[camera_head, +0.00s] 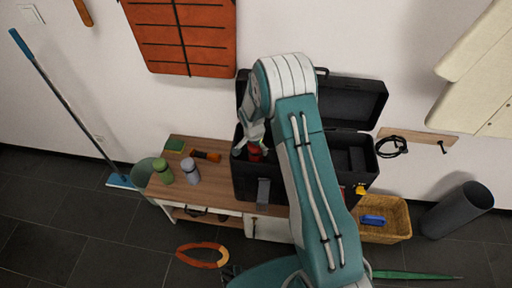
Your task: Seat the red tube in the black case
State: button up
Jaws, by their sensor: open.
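The black case (264,190) stands open on the wooden table, its lid (353,100) tipped back against the wall. A red piece (255,151), which looks like the red tube, shows at the left part of the case's interior. How deep it sits and whether it is upright I cannot tell. My gripper (245,147) is open, just left of the red piece and above the case's left side. Whether they touch is unclear. My arm hides the middle of the case.
A wicker basket (400,222) and a dark cylinder (457,208) are at the right.

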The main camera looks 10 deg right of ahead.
jog(key=shift+r, duration=0.1)
jog(key=r, duration=0.8)
jog(key=s+a+r, duration=0.1)
jog(key=r, duration=0.3)
jog(key=shift+r, duration=0.1)
jog(key=s+r+n+t, duration=0.1)
jog(key=s+r+n, duration=0.1)
jog(key=s+r, duration=0.6)
jog(key=s+r+n+t, duration=0.1)
jog(key=s+r+n, duration=0.25)
jog(key=r, duration=0.75)
jog(key=s+r+n+t, duration=0.1)
jog(key=s+r+n, duration=0.1)
jog(key=s, duration=0.7)
jog(key=s+r+n+t+y, duration=0.1)
jog(key=s+r+n, duration=0.2)
jog(key=s, duration=0.6)
jog(key=shift+s+d+r+t, duration=0.4)
jog(key=shift+r, duration=0.4)
